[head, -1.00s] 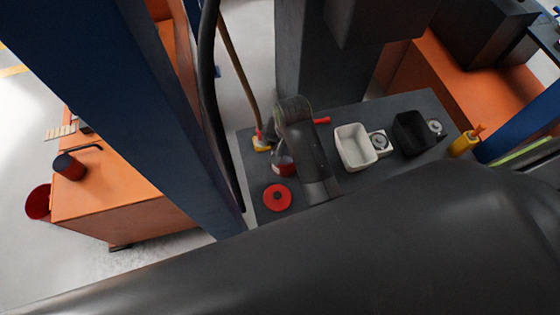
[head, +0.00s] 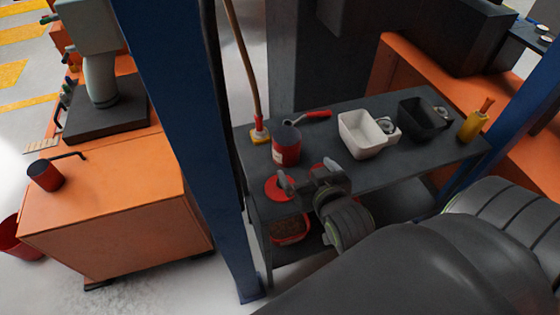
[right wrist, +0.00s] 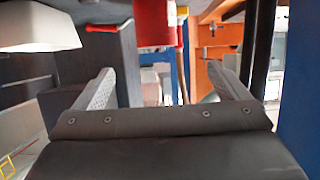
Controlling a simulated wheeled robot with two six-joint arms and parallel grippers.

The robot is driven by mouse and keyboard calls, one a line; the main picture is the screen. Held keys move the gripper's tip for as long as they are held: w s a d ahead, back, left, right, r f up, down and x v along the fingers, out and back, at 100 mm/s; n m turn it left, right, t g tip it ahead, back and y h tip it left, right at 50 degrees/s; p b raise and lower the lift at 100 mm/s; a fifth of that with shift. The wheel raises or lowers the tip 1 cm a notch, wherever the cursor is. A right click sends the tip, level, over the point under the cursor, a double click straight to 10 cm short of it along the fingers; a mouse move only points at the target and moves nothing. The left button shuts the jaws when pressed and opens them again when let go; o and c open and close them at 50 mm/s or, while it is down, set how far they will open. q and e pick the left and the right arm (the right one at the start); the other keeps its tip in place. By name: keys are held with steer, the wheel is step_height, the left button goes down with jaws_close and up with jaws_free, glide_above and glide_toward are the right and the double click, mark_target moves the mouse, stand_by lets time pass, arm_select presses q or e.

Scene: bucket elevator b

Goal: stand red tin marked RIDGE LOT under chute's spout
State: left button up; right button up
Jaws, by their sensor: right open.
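A red tin (head: 286,147) with a dark upper part stands upright on the grey bench (head: 360,168), towards its left end. I cannot read any marking on it. My right gripper (head: 306,174) is open and empty at the bench's front edge, nearer to me than the tin and apart from it. In the right wrist view the open fingers (right wrist: 166,82) show, with the tin (right wrist: 155,22) ahead between them at the top edge, cut off above. I cannot make out the chute's spout. My left gripper is not in view.
A red lid (head: 276,189) lies left of the gripper. A blue post (head: 190,150) rises left of the bench.

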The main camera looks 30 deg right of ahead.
mark_target(290, 148)
steer(key=x, duration=1.1)
steer(key=shift+w+d+f, duration=0.15)
steer(key=shift+w, duration=0.15)
steer(key=shift+d+b+x, duration=0.1)
steer(key=shift+b+x, duration=0.1)
steer(key=shift+x, duration=1.2)
steer(key=shift+d+b+x, duration=0.15)
steer(key=shift+b+x, duration=0.05)
steer(key=shift+x, duration=1.2)
steer(key=shift+s, duration=0.1)
steer(key=c, duration=1.2)
